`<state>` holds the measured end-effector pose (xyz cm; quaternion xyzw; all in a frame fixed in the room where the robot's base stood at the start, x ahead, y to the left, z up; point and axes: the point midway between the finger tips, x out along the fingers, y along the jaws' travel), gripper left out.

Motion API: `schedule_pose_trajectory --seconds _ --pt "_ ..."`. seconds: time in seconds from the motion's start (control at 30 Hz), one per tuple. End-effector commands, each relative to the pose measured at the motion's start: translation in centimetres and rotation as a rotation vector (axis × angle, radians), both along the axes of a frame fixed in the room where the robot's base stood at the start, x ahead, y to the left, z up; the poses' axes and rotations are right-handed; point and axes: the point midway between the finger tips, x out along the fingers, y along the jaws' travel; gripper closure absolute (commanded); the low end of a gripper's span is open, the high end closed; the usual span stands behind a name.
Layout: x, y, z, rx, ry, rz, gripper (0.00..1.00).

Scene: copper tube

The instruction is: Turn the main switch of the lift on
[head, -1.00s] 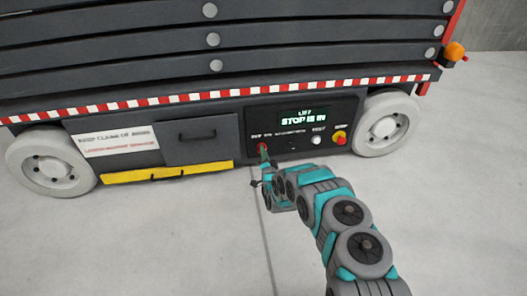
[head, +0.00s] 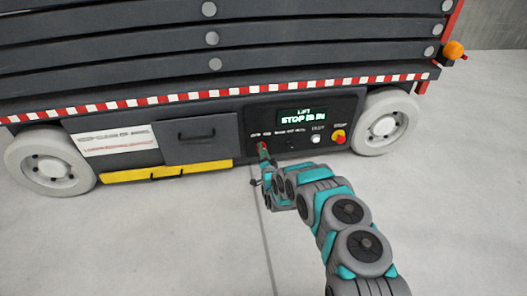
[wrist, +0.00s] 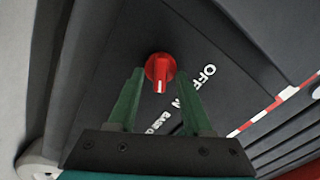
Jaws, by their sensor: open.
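The main switch is a red rotary knob with a white pointer mark. It sits on the dark control panel and shows in the wrist view (wrist: 160,68), its pointer aimed down in the picture. White lettering beside it reads OFF (wrist: 203,75), with more text partly hidden by a finger. My gripper (wrist: 160,86) is open, with one green finger on each side of the knob's lower part. I cannot tell whether the fingers touch it. In the head view my gripper (head: 265,157) is at the panel's left end, covering part of the red switch (head: 262,146).
The lift's lit display (head: 303,115) reads STOP IS IN. A white button (head: 316,139) and a red stop button on yellow (head: 338,137) are to the right. The floor in front is clear.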

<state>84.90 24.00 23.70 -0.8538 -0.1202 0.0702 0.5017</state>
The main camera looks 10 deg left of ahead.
Motion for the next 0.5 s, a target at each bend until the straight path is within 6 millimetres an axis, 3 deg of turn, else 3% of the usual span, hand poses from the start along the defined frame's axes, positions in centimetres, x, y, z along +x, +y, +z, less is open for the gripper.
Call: schedule_pose_trajectory --seconds 0.5 --pt "-5.3 -1.5 0.1 -0.002 0.0 0.001 0.5"
